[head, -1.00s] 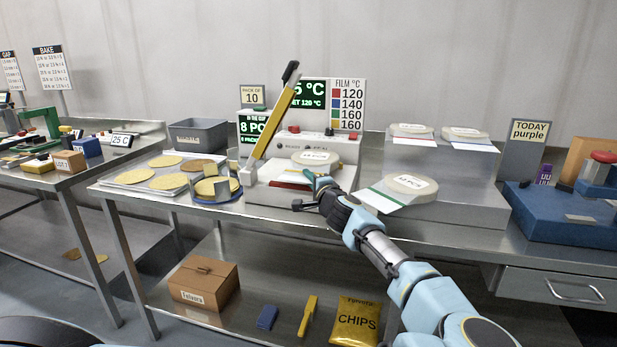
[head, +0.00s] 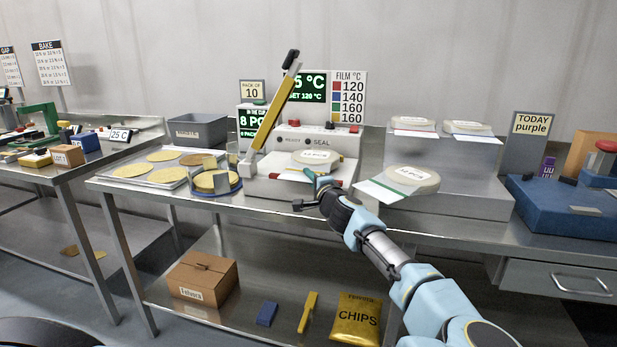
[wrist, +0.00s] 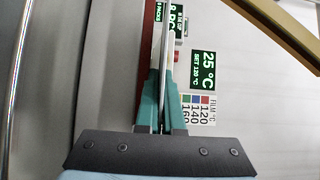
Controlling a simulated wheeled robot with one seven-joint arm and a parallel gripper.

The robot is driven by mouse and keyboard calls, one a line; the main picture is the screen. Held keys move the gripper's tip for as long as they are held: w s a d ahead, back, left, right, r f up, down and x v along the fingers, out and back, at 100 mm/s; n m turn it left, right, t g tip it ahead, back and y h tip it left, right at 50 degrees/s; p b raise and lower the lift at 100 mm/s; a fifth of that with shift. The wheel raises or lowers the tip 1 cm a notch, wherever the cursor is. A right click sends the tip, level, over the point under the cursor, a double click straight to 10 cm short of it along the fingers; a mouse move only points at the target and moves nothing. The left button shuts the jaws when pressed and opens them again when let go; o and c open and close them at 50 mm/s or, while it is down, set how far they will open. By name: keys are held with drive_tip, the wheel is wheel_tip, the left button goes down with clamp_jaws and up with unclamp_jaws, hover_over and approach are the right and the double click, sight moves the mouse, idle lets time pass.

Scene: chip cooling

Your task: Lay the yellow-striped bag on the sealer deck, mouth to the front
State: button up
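A pale bag with a round, labelled bulge (head: 316,157) is over the deck of the sealer (head: 262,187). Its stripe is too small or hidden to make out, so I cannot confirm yellow. My gripper (head: 314,180) is at the bag's front edge. In the wrist view the teal fingers (wrist: 162,90) are close together, with a thin pale edge between them that looks like the bag's film. I cannot tell whether the bag touches the deck. The sealer's yellow lever arm (head: 275,113) is raised at the left of the bag.
A green-striped bag (head: 412,180) lies on the low step at right. Two more bags, red-striped (head: 413,124) and blue-striped (head: 466,127), sit on the higher step. A blue-rimmed dish of yellow discs (head: 215,191) and a tray (head: 120,178) are left of the sealer.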

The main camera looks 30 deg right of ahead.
drive_tip(key=s+a+b, duration=0.1)
drive_tip(key=s+b, duration=0.2)
drive_tip(key=s, duration=0.7)
drive_tip(key=shift+s, duration=0.25)
drive_tip(key=shift+f, duration=0.1)
